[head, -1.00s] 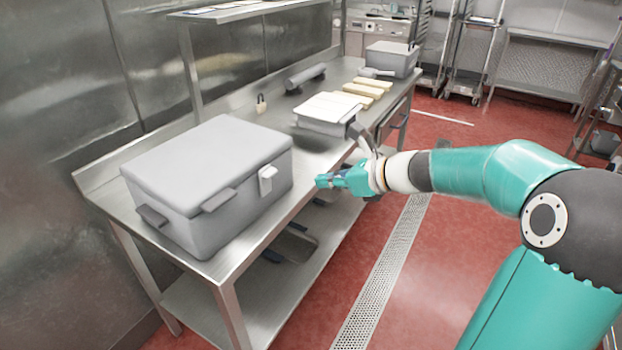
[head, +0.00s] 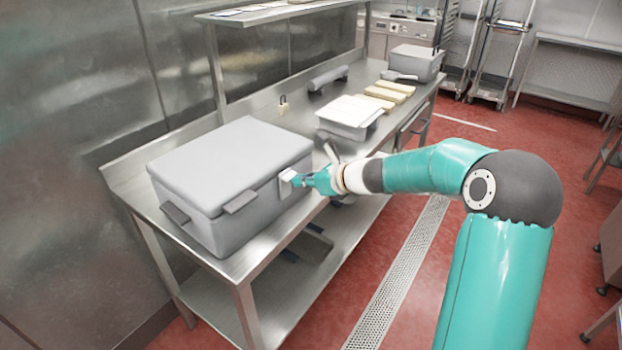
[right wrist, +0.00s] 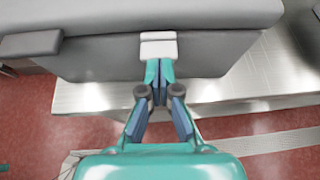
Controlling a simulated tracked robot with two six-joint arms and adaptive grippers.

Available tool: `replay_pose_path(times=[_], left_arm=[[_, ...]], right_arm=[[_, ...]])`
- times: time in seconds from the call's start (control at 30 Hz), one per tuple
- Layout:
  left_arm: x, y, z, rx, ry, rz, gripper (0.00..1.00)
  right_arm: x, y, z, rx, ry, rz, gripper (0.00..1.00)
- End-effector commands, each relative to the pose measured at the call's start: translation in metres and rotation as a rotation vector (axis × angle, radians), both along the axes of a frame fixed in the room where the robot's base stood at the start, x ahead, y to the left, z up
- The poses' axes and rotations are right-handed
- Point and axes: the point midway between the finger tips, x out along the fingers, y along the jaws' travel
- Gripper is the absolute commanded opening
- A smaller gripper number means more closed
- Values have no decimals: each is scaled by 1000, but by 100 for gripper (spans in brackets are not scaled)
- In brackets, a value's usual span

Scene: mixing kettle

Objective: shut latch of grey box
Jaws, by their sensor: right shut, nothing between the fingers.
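The grey box (head: 220,225) stands on the steel table with its lid (head: 235,160) down. Its pale latch (head: 287,180) is on the side facing my right arm, near the lid's edge. My right gripper (head: 300,179) is shut and empty, its fingertips at the latch. In the right wrist view the shut fingers (right wrist: 159,68) point at the lower edge of the light latch (right wrist: 158,46) and seem to touch it. The fingertips partly cover the latch in the head view. My left gripper is not in view.
The steel table (head: 330,205) runs away to the back right. A white-topped tray (head: 348,115), several yellowish blocks (head: 388,92) and a smaller grey box (head: 415,65) stand farther along it. The red floor (head: 440,270) is open to the right.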

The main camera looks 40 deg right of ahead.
Motion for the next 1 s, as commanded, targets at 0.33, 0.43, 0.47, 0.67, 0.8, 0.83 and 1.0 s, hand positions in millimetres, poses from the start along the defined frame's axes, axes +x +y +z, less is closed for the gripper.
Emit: replay_pose_path(times=[0.33, 0.43, 0.47, 0.67, 0.8, 0.83, 1.0], left_arm=[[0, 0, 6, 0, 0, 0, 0], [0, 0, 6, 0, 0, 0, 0], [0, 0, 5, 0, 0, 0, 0], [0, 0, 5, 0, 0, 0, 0], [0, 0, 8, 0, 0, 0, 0], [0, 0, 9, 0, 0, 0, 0], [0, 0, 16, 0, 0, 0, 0]], right_arm=[[11, 3, 5, 1, 0, 3, 0], [15, 3, 4, 2, 0, 2, 0], [15, 3, 4, 2, 1, 1, 0], [15, 3, 4, 1, 1, 2, 0], [15, 3, 7, 1, 1, 2, 0], [15, 3, 8, 1, 0, 2, 0], [15, 3, 16, 0, 0, 2, 0]])
